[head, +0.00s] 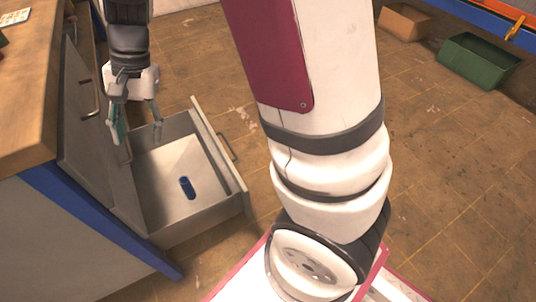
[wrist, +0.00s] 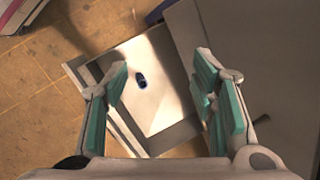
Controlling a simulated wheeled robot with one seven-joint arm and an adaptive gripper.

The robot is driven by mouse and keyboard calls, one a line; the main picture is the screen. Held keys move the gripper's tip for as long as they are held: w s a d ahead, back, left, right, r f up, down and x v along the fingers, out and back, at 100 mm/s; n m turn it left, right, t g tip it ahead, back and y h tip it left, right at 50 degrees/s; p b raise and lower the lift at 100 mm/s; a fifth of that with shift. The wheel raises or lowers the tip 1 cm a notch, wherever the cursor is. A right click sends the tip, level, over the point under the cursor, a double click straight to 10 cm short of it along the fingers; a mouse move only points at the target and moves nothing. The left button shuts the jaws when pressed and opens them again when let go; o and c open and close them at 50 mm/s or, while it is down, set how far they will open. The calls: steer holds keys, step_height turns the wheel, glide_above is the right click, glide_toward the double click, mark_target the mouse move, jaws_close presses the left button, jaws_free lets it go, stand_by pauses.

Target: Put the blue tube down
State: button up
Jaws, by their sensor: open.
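The blue tube (head: 187,187) is in the open drawer (head: 208,228), on its pale floor and clear of the walls. In the wrist view the blue tube (wrist: 141,80) shows small and dark between the open fingers, some way below them. My gripper (head: 138,138) is open and empty above the drawer's back left part, by the cabinet front. Its teal finger pads (wrist: 165,90) stand wide apart in the wrist view. Nothing is held, and the gripper and the tube are apart.
The wooden worktop (head: 40,90) and grey cabinet with drawer handles (head: 88,98) stand at the left. A green bin (head: 478,60) and a cardboard box (head: 404,21) are at the back right. My arm covers the middle of the head view.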

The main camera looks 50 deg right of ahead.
steer(key=s+d+r+n+h, duration=0.1)
steer(key=s+r+n, duration=0.1)
steer(key=s+r, duration=0.45)
steer(key=s+d+r+n, duration=0.1)
steer(key=s+r+n, duration=0.25)
steer(key=s, duration=0.55)
steer(key=s+d+n+h, duration=0.1)
steer(key=s+d, duration=0.1)
steer(key=s, duration=0.5)
steer(key=s+d+n+h, duration=0.1)
steer(key=s+d, duration=0.1)
steer(key=s, duration=0.5)
steer(key=shift+s+d+r+h, duration=0.2)
steer(key=shift+d+r+h, duration=0.1)
steer(key=shift+h, duration=0.1)
steer(key=shift+a+n, duration=0.1)
steer(key=shift+n, duration=0.15)
step_height(320, 180, up, 32)
steer(key=t+p, duration=0.4)
steer(key=p, duration=2.6)
steer(key=shift+d, duration=0.25)
